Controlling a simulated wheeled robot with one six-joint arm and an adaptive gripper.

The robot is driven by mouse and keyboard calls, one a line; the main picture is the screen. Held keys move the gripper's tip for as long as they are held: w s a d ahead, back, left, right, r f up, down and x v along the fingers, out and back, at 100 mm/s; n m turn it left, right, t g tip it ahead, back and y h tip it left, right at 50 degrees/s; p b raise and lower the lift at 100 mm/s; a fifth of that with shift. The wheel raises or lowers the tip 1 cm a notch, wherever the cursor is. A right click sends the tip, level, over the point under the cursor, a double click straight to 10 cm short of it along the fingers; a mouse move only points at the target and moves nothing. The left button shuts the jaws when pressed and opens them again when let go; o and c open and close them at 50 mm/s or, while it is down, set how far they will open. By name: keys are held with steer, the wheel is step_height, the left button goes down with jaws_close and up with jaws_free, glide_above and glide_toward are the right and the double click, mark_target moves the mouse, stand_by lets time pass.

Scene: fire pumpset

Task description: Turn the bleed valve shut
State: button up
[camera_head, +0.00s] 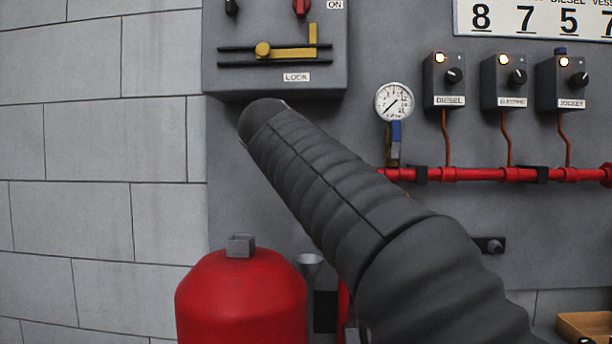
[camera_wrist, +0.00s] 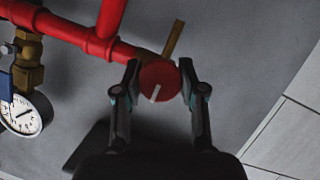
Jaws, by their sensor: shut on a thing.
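The bleed valve's round red knob (camera_wrist: 158,87), with a white mark line on its face, is in the middle of the wrist view. A brass piece (camera_wrist: 174,38) sticks out behind it, at the end of the red pipe (camera_wrist: 74,33). My gripper (camera_wrist: 159,75) has one finger on each side of the knob and is shut on it. The white line slants in the picture. In the head view my dark arm covers the valve and the gripper, and the red pipe (camera_head: 470,174) runs out from behind it to the right.
A pressure gauge (camera_head: 394,101) with a blue-handled valve (camera_head: 396,133) stands close by; the gauge also shows in the wrist view (camera_wrist: 26,114). A grey lock box (camera_head: 275,75) hangs above. Several switch boxes (camera_head: 444,80) are at right. A red tank (camera_head: 242,300) stands below.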

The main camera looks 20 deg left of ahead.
steer(key=shift+f, duration=0.1)
steer(key=o, duration=1.2)
steer(key=shift+c, duration=0.2)
steer(key=v, duration=1.2)
